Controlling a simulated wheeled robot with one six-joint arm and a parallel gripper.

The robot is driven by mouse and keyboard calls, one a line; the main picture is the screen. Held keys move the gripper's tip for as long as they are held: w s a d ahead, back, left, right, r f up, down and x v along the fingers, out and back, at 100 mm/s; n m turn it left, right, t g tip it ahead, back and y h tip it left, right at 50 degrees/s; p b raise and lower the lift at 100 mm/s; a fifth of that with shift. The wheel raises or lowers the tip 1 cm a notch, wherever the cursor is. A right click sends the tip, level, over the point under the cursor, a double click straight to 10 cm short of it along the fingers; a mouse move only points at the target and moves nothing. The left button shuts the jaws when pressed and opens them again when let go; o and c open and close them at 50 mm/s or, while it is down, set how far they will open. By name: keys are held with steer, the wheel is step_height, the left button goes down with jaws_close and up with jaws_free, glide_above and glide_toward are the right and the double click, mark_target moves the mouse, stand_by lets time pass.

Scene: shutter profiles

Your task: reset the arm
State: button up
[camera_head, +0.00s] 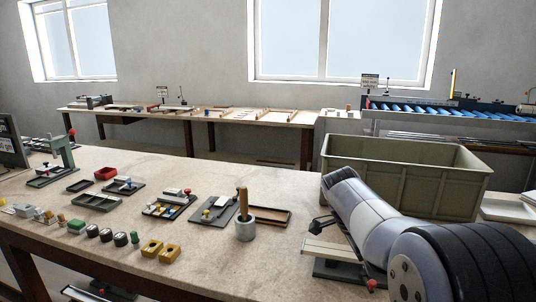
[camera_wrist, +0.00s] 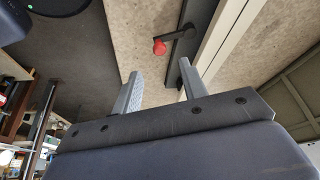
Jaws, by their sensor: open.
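My gripper (camera_wrist: 158,78) is open in the wrist view, with its two grey fingers apart and nothing between them. Beyond the fingertips is a dark fixture with a red knob (camera_wrist: 159,47), beside a long pale profile (camera_wrist: 222,50). In the head view my arm (camera_head: 375,215) reaches over the right part of the bench, in front of a green crate (camera_head: 400,185). The fixture (camera_head: 345,265) with its red knob lies beneath my arm. My gripper's fingers cannot be made out in the head view.
The bench (camera_head: 190,165) holds several small fixtures, black trays, yellow blocks (camera_head: 160,250) and a grey cup (camera_head: 245,229) with a wooden handle standing in it. A green press (camera_head: 55,160) stands at the left. A second table (camera_head: 200,115) and a blue roller conveyor (camera_head: 440,108) are behind.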

mark_target(374, 282)
steer(key=x, duration=0.7)
steer(key=shift+f, duration=0.15)
steer(key=shift+d+n, duration=0.2)
steer(key=shift+n, duration=0.1)
steer(key=shift+s+d+r+n+t+p, duration=0.15)
steer(key=shift+d+n+t+p, duration=0.25)
steer(key=shift+n, duration=0.4)
steer(key=n+p, duration=0.1)
steer(key=d+n+t, duration=0.1)
steer(key=n+y+p, duration=0.1)
steer(key=n, duration=0.1)
steer(key=shift+w+d+r+p, duration=0.1)
steer(key=shift+w+d+p, duration=0.2)
steer(key=shift+w+d, duration=0.1)
steer(key=shift+w+d+n+t+y+p, duration=0.3)
steer(key=shift+d+n+t+y+p, duration=0.1)
steer(key=shift+n+p, duration=0.65)
steer(key=shift+w+d+n+t+y+p, duration=0.35)
steer(key=shift+n+p, duration=0.5)
steer(key=shift+n, duration=0.3)
steer(key=shift+w+d+n+t+y+p, duration=0.25)
steer(key=shift+n+p, duration=0.25)
steer(key=shift+n, duration=0.35)
steer(key=shift+w+d+n+t+y+p, duration=0.1)
steer(key=shift+w+d+n+y+p, duration=0.25)
steer(key=shift+n, duration=0.5)
steer(key=v, duration=0.9)
steer(key=shift+a+b, duration=0.2)
steer(key=shift+b, duration=0.15)
steer(key=shift+a, duration=0.1)
